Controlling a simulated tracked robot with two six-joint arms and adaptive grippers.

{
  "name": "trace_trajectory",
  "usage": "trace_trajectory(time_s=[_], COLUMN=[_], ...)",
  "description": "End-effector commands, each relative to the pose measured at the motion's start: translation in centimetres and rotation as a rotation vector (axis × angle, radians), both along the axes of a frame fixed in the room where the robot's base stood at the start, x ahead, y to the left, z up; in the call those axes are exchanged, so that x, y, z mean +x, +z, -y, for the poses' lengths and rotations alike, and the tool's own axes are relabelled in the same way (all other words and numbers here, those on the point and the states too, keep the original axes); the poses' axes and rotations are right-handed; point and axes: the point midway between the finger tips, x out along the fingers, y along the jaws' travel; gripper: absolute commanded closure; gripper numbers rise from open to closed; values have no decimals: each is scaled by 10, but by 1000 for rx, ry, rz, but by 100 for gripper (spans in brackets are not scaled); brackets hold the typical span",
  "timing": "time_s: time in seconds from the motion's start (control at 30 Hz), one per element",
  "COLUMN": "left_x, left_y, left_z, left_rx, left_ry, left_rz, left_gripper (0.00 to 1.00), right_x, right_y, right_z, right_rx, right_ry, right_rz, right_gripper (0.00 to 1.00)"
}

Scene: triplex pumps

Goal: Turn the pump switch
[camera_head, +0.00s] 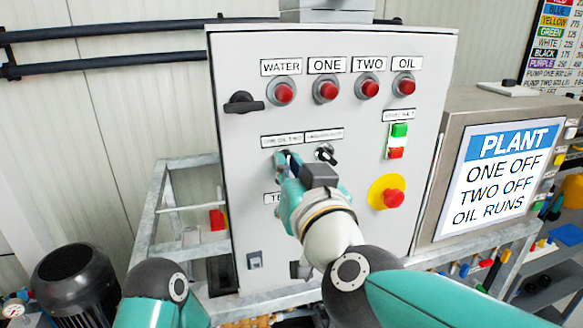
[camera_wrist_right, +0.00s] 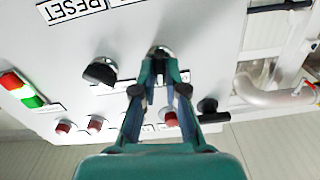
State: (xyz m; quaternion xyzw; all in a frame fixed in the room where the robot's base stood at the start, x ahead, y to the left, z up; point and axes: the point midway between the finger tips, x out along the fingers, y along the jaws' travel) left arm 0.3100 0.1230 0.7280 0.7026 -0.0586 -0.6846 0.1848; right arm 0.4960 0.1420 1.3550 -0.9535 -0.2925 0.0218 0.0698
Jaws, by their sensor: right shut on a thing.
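The grey control panel (camera_head: 232,190) fills the middle of the head view. The pump switch sits in its middle row, under a small label that seems to read ONE OIL TWO (camera_head: 283,140). My right gripper (camera_head: 284,160) covers most of that switch in the head view. In the right wrist view, my right gripper (camera_wrist_right: 159,66) is shut on the switch, whose round silver collar (camera_wrist_right: 160,50) shows beyond the fingertips. The handle is mostly hidden between the fingers, so I cannot tell its angle. My left gripper is not in view.
A second black selector (camera_head: 326,154) is close on the right. Red buttons (camera_head: 326,90) line the top, and a black rotary handle (camera_head: 243,102) is at left. A red emergency stop (camera_head: 393,197) is lower right. A PLANT sign (camera_head: 502,175) reads ONE OFF, TWO OFF, OIL RUNS.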

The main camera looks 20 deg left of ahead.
Motion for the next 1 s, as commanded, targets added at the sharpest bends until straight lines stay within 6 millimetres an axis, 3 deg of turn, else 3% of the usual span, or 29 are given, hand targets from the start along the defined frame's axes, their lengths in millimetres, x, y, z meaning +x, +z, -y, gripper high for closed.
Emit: trace_trajectory(time_s=[0.6,1.0], left_x=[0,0], left_y=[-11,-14], left_z=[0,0], left_rx=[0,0], left_ry=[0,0], left_rz=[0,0], left_gripper=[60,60], right_x=[2,2], right_y=[0,0], right_z=[3,4], right_rx=[408,527], right_ry=[-5,-5], right_rz=[-271,-353], right_gripper=[100,100])
